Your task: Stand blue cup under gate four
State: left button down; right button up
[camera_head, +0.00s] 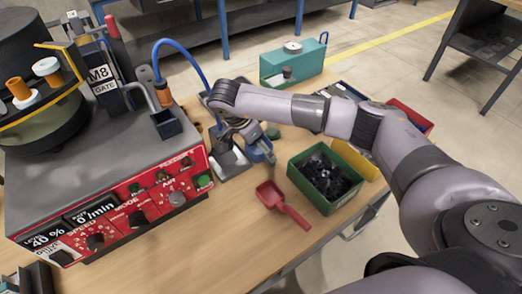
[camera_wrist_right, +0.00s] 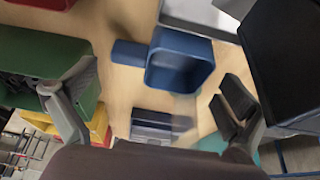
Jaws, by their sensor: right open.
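A blue square cup (camera_head: 262,153) with a tab-like handle stands on the wooden table, right of the red-fronted machine. In the wrist view the open-topped cup (camera_wrist_right: 181,62) lies ahead of my right gripper, with its handle to the left. My right gripper (camera_head: 242,140) reaches down close by the cup and partly covers it in the head view. In the wrist view its two fingers (camera_wrist_right: 152,105) are wide apart with nothing gripped. A label reading M8 GATE (camera_head: 101,78) is on the feeder. No gate marked four can be read. My left gripper is not in view.
A green bin (camera_head: 325,178) of dark parts stands right of the cup. A red scoop (camera_head: 283,204) lies in front. A teal box (camera_head: 293,62) stands behind. The red control box (camera_head: 120,212) fills the left. Bare table lies toward the front.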

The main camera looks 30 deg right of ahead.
jog(key=shift+x, duration=1.25)
jog(key=shift+d+f, duration=0.15)
jog(key=c, duration=1.2)
jog(key=shift+o, duration=0.2)
notch_tip(320, 180, up, 10)
jog(key=b, duration=0.1)
pick_arm(q)
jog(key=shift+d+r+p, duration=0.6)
jog(key=shift+p, duration=0.3)
pick_arm(e)
jog(key=s+a+r+n+t+y, duration=0.3)
jog(key=s+a+n, duration=0.4)
jog(key=n, duration=0.9)
notch_tip(320, 180, up, 3)
jog(key=s+y, duration=0.1)
jog(key=s, duration=0.1)
jog(key=shift+s+a+f+t+y, duration=0.15)
jog(key=shift+s+a+t+y, duration=0.15)
jog(key=shift+t, duration=0.1)
